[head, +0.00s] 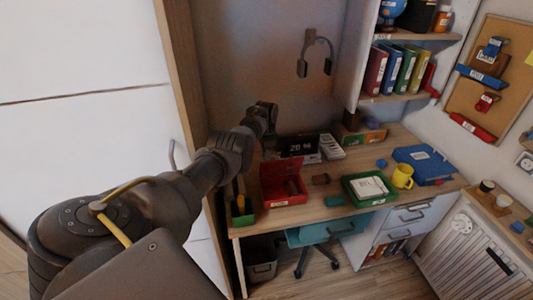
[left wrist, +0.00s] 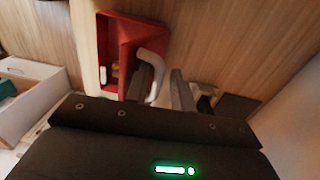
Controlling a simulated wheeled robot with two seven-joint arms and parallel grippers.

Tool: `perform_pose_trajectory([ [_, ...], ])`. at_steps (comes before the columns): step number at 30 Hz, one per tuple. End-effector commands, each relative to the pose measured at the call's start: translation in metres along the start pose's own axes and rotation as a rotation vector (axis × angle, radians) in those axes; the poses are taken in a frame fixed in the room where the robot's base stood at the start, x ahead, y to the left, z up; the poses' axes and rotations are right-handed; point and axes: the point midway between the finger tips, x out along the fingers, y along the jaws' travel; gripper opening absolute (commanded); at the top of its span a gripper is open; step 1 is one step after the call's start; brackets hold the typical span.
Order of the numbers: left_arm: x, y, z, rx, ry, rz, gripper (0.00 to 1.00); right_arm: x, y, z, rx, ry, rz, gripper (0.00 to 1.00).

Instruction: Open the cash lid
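The red cash box (head: 287,201) stands on the desk, left of the middle. Its red lid (head: 281,168) appears raised at the back, and the dark inside shows. In the left wrist view a red open box (left wrist: 103,48) with small items inside lies just beyond the finger area. My left gripper (head: 266,112) is above and behind the box in the head view, seemingly apart from it. My right gripper is out of view.
A green tray (head: 349,193) with papers, a yellow mug (head: 402,176) and a blue case (head: 425,165) are to the right on the desk (head: 325,212). A pen holder (head: 242,212) is at the left edge.

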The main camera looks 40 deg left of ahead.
Motion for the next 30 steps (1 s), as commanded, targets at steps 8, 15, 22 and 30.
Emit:
perform_pose_trajectory([
  [8, -0.005, -0.002, 0.0, 0.0, 0.006, -0.007, 0.33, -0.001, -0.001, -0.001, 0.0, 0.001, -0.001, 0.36],
  [15, -0.027, -0.004, 0.0, -0.001, 0.008, -0.01, 0.33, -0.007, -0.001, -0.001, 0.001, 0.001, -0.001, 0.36],
  [22, -0.07, -0.004, 0.0, 0.0, 0.009, -0.01, 0.33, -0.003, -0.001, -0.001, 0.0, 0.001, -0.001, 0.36],
  [30, -0.105, -0.004, 0.0, -0.001, 0.007, -0.006, 0.33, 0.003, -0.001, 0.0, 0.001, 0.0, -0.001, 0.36],
])
